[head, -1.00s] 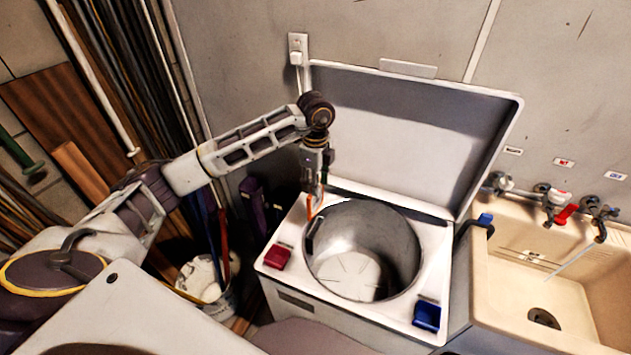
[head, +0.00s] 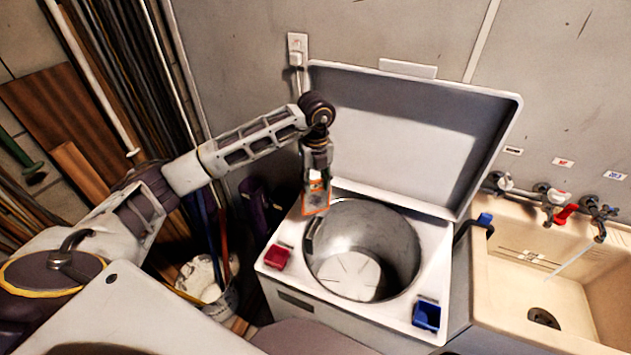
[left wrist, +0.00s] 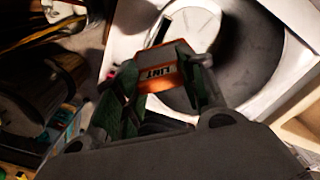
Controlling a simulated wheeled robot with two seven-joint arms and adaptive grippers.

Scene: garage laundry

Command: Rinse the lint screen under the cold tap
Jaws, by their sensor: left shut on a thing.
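My left gripper (head: 317,177) is shut on the lint screen (head: 316,207), a small orange-framed panel, and holds it upright above the left rim of the open washer tub. The tan sink (head: 500,291) stands to the right, well away from the gripper. Several taps are on the wall above it; the rightmost tap (head: 597,211) is under a label with blue writing, and a red-handled tap (head: 565,213) is left of it. My right gripper is out of view.
The washer (head: 285,231) has its lid (head: 410,135) raised at the back. A dark slot (head: 314,235) is at the tub's left rim. A red container (head: 277,257) and a blue one (head: 427,315) sit on its top. A bucket (head: 210,285) stands left.

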